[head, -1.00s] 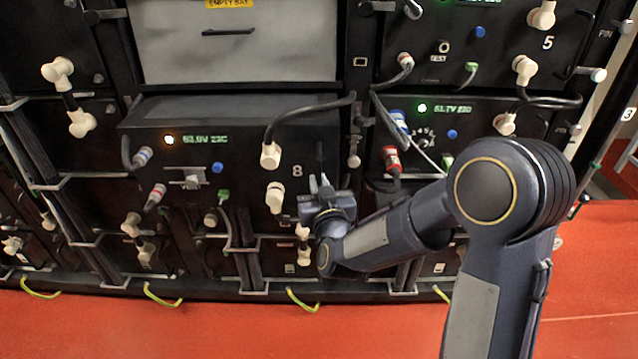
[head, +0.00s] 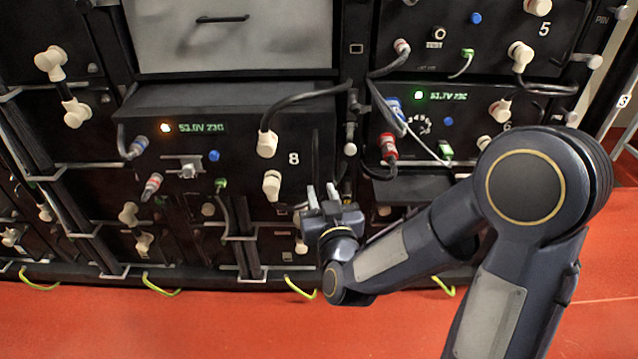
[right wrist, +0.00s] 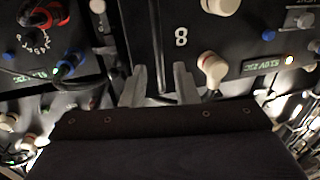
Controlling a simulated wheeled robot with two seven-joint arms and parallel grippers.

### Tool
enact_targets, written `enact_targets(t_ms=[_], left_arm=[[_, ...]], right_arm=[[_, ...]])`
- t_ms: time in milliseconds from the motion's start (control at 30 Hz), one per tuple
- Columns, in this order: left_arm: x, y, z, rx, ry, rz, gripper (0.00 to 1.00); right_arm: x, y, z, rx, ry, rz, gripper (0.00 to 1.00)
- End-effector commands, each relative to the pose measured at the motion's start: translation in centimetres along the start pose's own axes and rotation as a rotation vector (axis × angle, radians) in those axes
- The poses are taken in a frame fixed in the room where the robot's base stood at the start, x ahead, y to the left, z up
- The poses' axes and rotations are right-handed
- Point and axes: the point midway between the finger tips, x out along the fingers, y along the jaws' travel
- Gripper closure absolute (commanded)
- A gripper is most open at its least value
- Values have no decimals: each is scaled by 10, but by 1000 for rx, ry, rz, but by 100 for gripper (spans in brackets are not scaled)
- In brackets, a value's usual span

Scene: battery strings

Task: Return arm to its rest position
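My right arm comes in from the right in the head view. Its gripper (head: 322,194) is in front of the rack, just below and right of the number 8 on a black battery module (head: 240,165). In the right wrist view the two grey fingers (right wrist: 162,85) stand apart, with the dark module front behind the gap. I see nothing held between them. The white plug (right wrist: 212,68) beside the right finger in that view appears to be behind it; contact cannot be told. My left gripper is in neither view.
The rack is close in front, with protruding white connectors (head: 272,185), a red connector (head: 388,147) and looping black cables (head: 305,97). A grey panel (head: 232,38) is above. The red floor (head: 180,325) in front looks clear.

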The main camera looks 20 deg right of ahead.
Motion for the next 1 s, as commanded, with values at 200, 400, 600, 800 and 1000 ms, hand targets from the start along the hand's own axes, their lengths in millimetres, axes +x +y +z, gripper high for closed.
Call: enact_targets(t_ms=[200,400,600,800,1000], left_arm=[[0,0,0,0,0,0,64],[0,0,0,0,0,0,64],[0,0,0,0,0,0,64],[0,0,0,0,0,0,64],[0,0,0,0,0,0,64]], right_arm=[[-5,0,0,0,2,1,73],[-4,0,0,0,1,1,73],[-5,3,-2,22,-22,-11,73],[-20,14,-6,157,-202,-114,73],[-76,26,-4,276,-480,-243,73]])
